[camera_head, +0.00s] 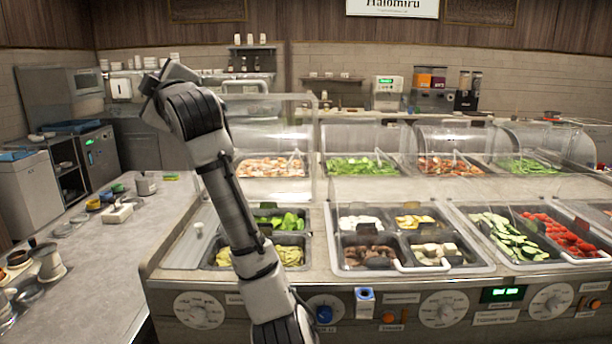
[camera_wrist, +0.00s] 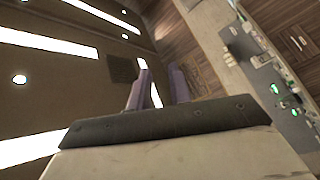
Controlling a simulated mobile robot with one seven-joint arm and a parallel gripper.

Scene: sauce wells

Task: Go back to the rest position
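My arm (camera_head: 233,205) rises from the bottom middle of the head view, in front of the left part of the food counter, and bends at the top. My gripper (camera_wrist: 158,78) shows in the wrist view as two purple-grey fingers with a gap between them. It is open and nothing is seen between the fingers. The wrist view looks towards the ceiling and its strip lights, with a wall and a back worktop on the right. In the head view the fingertips cannot be made out at the arm's upper end.
The food counter (camera_head: 257,297) has wells of vegetables and other food, with clear covers (camera_head: 362,140) behind. A grey side worktop (camera_head: 95,262) on the left holds cups and small bowls. Open air surrounds the arm's upper end.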

